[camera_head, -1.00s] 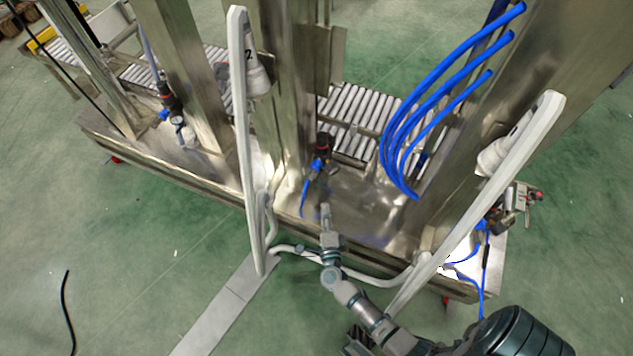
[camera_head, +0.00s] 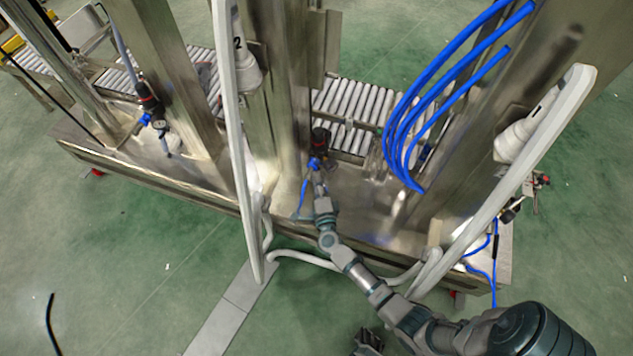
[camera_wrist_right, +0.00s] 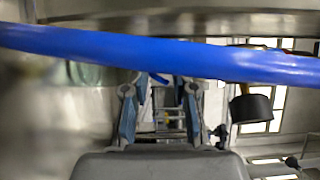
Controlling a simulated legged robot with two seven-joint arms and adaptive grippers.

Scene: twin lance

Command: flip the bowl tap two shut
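A tap assembly with a black-and-red top and a blue fitting (camera_head: 318,163) stands on the steel base between the middle posts. I cannot make out the tap's lever or its position. My right gripper (camera_head: 318,187) reaches it from the front, just below the blue fitting; I cannot tell whether they touch. In the right wrist view my right gripper (camera_wrist_right: 160,108) has its two fingers apart, with no clear object held. A small blue piece (camera_wrist_right: 158,78) shows beyond the fingertips.
A blue hose (camera_wrist_right: 160,52) crosses close before the wrist camera. A white lance marked 2 (camera_head: 238,150) stands left of my right arm, and another white lance (camera_head: 510,180) leans at the right. Blue hoses (camera_head: 405,130) hang right of the tap. A roller conveyor (camera_head: 350,105) lies behind.

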